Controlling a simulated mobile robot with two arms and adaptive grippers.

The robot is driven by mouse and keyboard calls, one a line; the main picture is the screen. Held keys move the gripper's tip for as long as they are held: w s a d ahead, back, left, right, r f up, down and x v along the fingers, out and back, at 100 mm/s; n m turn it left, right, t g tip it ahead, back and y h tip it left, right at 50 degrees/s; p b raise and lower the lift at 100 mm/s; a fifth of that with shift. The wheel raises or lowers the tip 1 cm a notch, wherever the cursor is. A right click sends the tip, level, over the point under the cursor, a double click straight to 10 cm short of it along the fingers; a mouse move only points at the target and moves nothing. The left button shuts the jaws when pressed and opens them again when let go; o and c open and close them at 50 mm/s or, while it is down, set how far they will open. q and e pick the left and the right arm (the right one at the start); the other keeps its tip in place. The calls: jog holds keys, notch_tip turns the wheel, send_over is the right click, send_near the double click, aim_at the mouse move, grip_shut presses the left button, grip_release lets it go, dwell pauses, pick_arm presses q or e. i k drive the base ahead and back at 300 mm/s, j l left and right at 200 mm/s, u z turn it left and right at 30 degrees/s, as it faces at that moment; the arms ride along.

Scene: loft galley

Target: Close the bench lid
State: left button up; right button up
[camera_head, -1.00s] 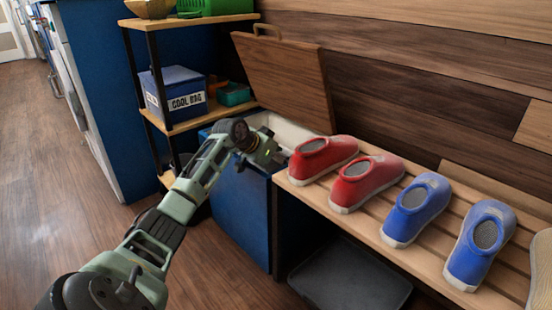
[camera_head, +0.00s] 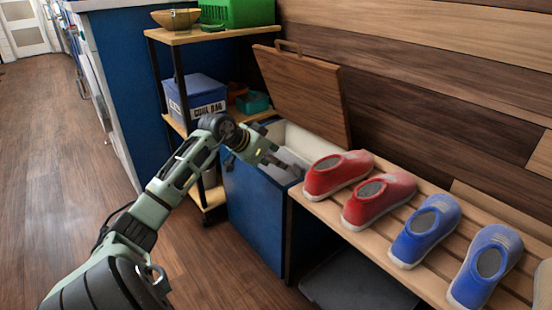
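The bench lid (camera_head: 305,92) is a brown wooden panel with a handle on its top edge. It stands open, leaning back toward the plank wall. Below it the blue bench box (camera_head: 254,212) is open, with a pale inside (camera_head: 318,148). My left gripper (camera_head: 282,164) is over the box opening, below and in front of the lid and apart from it. Its fingers are small and partly lost against the grey inside, so I cannot tell if they are open or shut. My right gripper is not in view.
Red shoes (camera_head: 338,173) and blue shoes (camera_head: 426,230) stand on the slatted bench (camera_head: 328,208) right of the box. A shelf (camera_head: 188,124) with a cool bag (camera_head: 194,97) stands left of it. A dark tray (camera_head: 360,285) lies under the bench. Floor at left is clear.

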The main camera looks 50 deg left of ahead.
aim_at(308, 92)
jog(key=u, duration=1.4)
